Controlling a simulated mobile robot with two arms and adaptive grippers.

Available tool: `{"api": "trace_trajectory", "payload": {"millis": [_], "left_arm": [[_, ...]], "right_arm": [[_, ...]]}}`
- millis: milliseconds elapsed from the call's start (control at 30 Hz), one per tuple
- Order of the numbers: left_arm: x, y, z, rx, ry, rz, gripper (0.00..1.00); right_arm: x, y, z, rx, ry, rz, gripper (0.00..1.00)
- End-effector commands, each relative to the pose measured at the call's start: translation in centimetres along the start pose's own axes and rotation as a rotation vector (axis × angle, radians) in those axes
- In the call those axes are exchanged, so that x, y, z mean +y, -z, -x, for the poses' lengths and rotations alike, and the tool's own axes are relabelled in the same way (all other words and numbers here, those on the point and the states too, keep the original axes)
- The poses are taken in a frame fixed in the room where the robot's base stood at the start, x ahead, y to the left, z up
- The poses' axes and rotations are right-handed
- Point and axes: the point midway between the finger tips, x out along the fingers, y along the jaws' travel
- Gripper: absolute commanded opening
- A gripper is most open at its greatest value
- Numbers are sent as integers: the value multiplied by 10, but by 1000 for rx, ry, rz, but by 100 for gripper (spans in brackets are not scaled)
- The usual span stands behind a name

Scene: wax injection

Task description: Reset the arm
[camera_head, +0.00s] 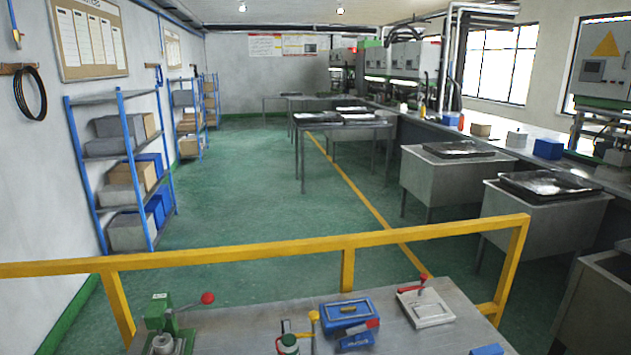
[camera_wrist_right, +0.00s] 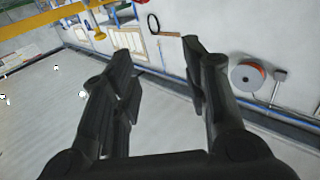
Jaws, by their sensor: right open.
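My right gripper (camera_wrist_right: 158,75) shows in the right wrist view with its two dark fingers spread wide apart. Nothing is between the fingers. Behind it are a wall and a pale surface, seen at a tilt. Neither arm and neither gripper shows in the head view, so I cannot tell there where the right gripper is relative to the bench.
A grey workbench (camera_head: 255,322) in front bears a green press (camera_head: 163,325), a blue box (camera_head: 347,313) and a red-handled tool (camera_head: 425,305). A yellow railing (camera_head: 270,247) runs behind it. Shelves (camera_head: 120,160) stand left, metal sinks (camera_head: 540,215) right. The green floor (camera_head: 240,190) between is clear.

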Motion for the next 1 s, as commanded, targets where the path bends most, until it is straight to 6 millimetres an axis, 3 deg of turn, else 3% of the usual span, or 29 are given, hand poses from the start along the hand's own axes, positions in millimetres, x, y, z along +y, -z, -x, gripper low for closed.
{"api": "trace_trajectory", "payload": {"millis": [67,700,867,1000], "left_arm": [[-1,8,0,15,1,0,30],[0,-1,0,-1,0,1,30],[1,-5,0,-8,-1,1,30],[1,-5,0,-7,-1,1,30]], "right_arm": [[-4,-2,-4,-7,-12,-3,42],[-28,-30,-29,-205,-242,-27,42],[-31,-48,-14,-352,-376,-70,42],[-34,-70,17,-515,-492,-130,42]]}}
